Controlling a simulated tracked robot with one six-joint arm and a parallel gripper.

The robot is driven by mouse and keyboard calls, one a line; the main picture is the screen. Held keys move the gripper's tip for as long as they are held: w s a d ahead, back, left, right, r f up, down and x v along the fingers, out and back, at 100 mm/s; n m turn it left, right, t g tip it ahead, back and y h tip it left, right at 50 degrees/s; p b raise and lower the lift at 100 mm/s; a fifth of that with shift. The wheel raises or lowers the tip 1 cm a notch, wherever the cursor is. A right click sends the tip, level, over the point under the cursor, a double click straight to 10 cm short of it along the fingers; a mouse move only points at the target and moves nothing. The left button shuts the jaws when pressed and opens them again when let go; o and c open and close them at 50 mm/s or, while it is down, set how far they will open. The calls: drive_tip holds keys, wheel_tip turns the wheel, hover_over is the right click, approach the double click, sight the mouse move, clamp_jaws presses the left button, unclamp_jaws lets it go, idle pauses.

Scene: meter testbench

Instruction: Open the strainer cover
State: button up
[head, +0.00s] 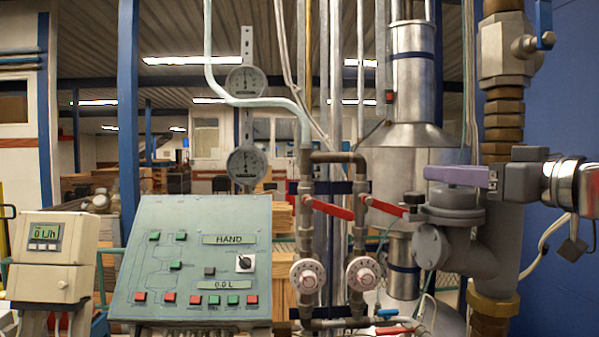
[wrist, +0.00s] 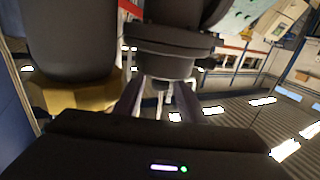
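The strainer (head: 428,245) is a grey pipe fitting at the right of the head view. Its cover (head: 452,197) is a round grey flanged lid on top. My gripper (head: 440,173) reaches in from the right, its purple finger level with the top of the cover and hiding part of it. In the wrist view my gripper (wrist: 157,92) has its two fingers apart, with background visible between them. Their tips reach up to the dark round cover (wrist: 165,42). I cannot make out whether they touch it.
Two red-handled valves (head: 333,208) with round meters stand left of the strainer. A thick vertical pipe with a brass fitting (head: 493,300) runs close at the right, before a blue wall (head: 560,100). A green control panel (head: 195,260) stands at the left.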

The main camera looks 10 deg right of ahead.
clamp_jaws()
